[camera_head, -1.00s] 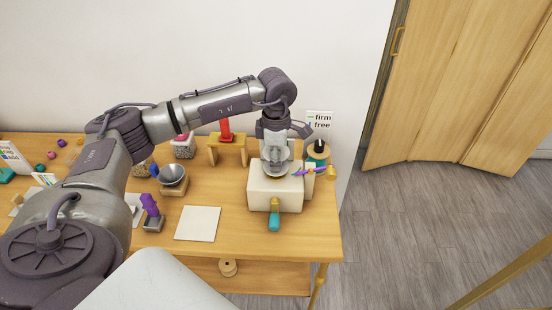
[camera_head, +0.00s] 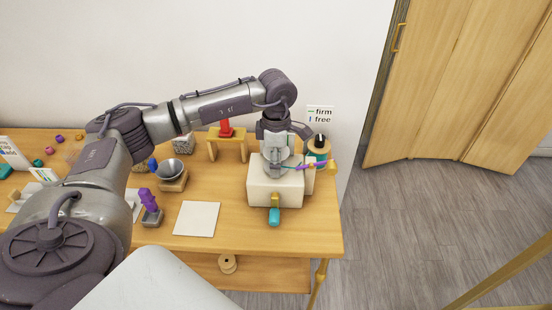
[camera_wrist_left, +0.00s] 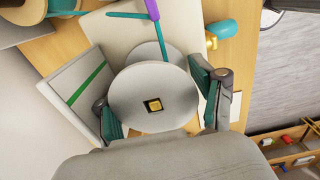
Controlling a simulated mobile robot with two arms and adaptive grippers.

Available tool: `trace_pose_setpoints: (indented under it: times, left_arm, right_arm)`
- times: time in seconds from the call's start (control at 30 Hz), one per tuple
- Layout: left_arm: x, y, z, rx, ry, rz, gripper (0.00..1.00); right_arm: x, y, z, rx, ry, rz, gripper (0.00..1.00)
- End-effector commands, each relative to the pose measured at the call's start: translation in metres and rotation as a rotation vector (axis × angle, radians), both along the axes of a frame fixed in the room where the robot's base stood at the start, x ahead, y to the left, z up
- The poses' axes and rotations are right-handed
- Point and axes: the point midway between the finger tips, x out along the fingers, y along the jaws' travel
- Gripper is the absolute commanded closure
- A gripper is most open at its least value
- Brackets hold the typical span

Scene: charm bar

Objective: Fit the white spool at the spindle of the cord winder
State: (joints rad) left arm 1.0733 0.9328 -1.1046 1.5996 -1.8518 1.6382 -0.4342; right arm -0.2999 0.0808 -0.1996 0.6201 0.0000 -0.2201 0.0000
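The cord winder is a cream box (camera_head: 270,188) with a teal crank handle (camera_head: 275,216) at the right end of the table. My left gripper (camera_head: 279,165) points down at its top. In the left wrist view, the white spool (camera_wrist_left: 130,97) sits between the two fingers of this gripper (camera_wrist_left: 160,110), which lie close against its rim on both sides. The brass spindle end (camera_wrist_left: 154,105) shows inside the spool's square hole. How deep the spool sits is hidden. A thin teal and purple arm (camera_wrist_left: 152,10) lies just beyond the spool. My right gripper is out of view.
A teal post with a black top (camera_head: 318,148) stands right behind the winder, by a firm/free sign (camera_head: 320,114). A wooden spool (camera_head: 227,264) lies on the lower shelf.

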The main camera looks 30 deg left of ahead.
Motion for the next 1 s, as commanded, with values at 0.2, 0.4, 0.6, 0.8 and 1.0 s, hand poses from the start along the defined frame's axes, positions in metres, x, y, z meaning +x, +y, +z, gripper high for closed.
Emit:
trace_pose_setpoints:
  times: [0.2, 0.4, 0.6, 0.8, 1.0]
  left_arm:
    - [0.004, 0.002, 0.004, 0.002, -0.015, 0.006, 0.18]
    - [0.005, 0.003, 0.005, 0.003, -0.018, 0.008, 0.18]
    - [0.005, 0.004, 0.015, 0.004, -0.021, 0.009, 0.18]
    - [0.005, 0.003, 0.054, 0.003, -0.025, 0.008, 0.18]
    - [0.003, 0.001, 0.093, 0.001, -0.017, 0.005, 0.18]
  right_arm:
    - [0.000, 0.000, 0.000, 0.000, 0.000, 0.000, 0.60]
    - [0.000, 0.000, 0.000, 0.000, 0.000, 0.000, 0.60]
    - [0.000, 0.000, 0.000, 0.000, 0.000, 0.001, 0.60]
    - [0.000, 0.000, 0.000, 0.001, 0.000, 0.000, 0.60]
    - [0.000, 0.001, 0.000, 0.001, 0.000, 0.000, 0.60]
